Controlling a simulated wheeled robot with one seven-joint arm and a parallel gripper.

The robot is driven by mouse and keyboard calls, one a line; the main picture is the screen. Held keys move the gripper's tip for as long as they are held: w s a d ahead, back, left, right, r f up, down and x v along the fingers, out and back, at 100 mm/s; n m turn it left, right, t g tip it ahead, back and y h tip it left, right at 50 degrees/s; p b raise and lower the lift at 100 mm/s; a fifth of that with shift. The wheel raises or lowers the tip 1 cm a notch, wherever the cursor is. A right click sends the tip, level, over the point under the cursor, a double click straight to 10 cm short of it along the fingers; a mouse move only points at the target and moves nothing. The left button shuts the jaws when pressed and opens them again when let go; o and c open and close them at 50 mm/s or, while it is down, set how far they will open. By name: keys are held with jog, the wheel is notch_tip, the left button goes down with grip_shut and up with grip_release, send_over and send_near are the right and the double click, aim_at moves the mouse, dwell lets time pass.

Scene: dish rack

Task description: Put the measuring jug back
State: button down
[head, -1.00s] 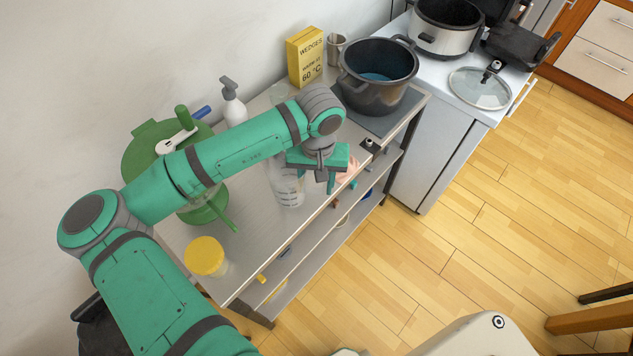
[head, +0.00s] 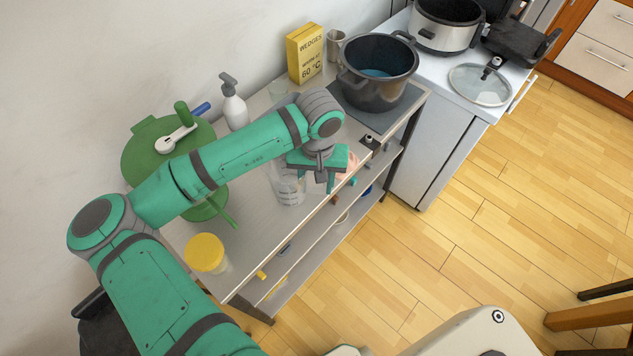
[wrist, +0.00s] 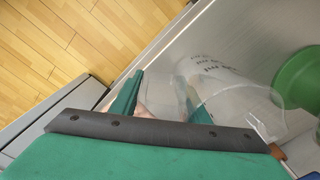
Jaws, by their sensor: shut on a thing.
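The clear measuring jug (head: 290,190) with dark scale marks is just left of my gripper (head: 330,182), at the front edge of the metal table (head: 258,232). My gripper is shut on the jug's near side, seemingly at its handle, though the exact grip is hard to see. In the wrist view the see-through jug (wrist: 218,82) lies between and beyond my gripper's fingers (wrist: 160,100). I cannot tell whether its base touches the table top.
A green round container (head: 165,155) and a yellow-lidded jar (head: 205,253) stand to the left. A dark pot (head: 375,85), yellow box (head: 305,55) and white pump bottle (head: 233,108) stand toward the back. A pinkish item (head: 347,168) is beside my gripper. Lower shelves hold small items.

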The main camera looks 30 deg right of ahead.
jog(key=shift+f, duration=0.2)
jog(key=c, duration=0.9)
grip_release()
jog(key=shift+c, duration=0.2)
notch_tip(320, 180, up, 11)
jog(key=shift+d+f, duration=0.1)
jog(key=shift+c, duration=0.5)
grip_shut()
dwell(0.6)
